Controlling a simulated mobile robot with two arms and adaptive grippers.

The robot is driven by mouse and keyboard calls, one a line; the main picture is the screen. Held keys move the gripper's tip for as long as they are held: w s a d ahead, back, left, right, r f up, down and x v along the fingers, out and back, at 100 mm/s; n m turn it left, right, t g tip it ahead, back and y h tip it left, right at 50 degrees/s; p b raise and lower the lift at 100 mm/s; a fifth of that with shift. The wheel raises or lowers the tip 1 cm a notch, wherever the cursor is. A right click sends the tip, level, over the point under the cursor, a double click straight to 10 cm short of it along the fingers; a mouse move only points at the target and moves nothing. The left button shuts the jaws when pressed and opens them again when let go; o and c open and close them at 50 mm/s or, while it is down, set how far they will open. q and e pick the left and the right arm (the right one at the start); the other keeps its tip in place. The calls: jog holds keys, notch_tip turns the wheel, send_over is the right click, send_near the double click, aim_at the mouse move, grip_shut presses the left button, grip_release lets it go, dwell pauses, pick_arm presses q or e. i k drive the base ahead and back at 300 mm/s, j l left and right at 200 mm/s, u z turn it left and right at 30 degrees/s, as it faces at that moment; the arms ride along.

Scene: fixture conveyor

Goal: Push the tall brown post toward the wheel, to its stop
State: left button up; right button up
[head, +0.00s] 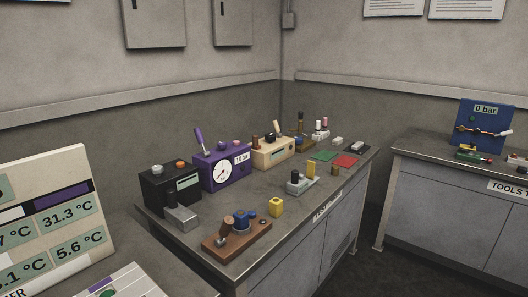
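A wooden-brown board (222,246) lies near the front edge of the table. At the table's far end a taller, thin brown post (301,121) stands upright on a dark brown base (303,142). No wheel can be made out clearly beside that post at this size. Neither of my grippers is in view.
A black box (170,188), purple gauge box (222,170) and cream box (272,152) line the table's back. A yellow block (276,207) and grey fixture (300,186) stand near the board.

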aim_at(255, 145)
jog(key=i+l+u, duration=0.2)
jog(key=l, duration=0.3)
jog(key=i+l, duration=0.15)
jog(key=l, duration=0.25)
jog(key=i+l, duration=0.15)
jog(key=l, duration=0.2)
jog(key=i+l, duration=0.15)
jog(key=l, duration=0.25)
jog(key=z, duration=0.05)
